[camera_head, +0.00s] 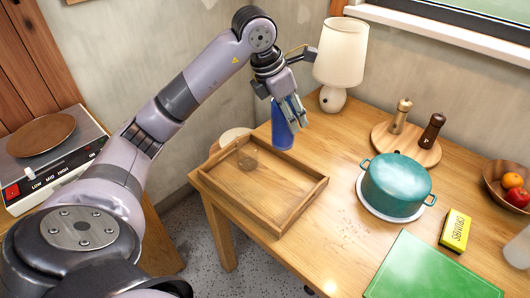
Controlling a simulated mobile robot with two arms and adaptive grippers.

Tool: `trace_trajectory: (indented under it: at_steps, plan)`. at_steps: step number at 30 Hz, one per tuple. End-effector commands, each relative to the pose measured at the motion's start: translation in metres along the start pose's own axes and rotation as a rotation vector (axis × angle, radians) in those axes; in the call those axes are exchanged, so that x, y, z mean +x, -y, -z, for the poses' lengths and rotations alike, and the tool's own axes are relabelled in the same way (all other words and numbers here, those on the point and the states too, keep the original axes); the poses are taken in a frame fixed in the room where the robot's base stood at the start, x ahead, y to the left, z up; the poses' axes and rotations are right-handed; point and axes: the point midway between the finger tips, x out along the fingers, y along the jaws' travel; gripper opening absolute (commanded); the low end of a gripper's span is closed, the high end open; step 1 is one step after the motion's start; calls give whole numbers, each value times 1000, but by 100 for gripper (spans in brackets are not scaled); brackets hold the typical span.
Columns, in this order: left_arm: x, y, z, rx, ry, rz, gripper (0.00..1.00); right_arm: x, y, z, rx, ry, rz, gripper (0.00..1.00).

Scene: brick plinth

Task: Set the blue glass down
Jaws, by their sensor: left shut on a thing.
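The blue glass (281,132) is held upright or nearly so in my left gripper (284,106), which comes down from above with its fingers shut around the upper part of the glass. The glass appears against the back edge of the wooden tray (290,219), toward the lamp. I cannot tell for sure whether its base touches anything. My right gripper is not in view.
A white lamp (341,52) stands behind the gripper. A round board (418,154) with two grinders, a teal pot (396,184), a yellow box (455,231), a green board (430,272) and a fruit bowl (496,184) are to the right. The tray's middle is clear.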

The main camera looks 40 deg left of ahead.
Motion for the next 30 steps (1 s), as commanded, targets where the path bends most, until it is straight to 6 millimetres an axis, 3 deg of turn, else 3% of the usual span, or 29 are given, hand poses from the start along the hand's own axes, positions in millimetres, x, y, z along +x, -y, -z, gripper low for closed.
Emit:
trace_trajectory:
  at_steps: [15, 25, 30]
  plan:
    - [118, 1, 50, -1, -3, 2, 10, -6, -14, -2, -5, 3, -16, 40]
    - [146, 1, 61, -1, -1, 2, 10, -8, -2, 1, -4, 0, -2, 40]
    - [170, 1, 71, -2, -2, 2, 10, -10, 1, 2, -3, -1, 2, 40]
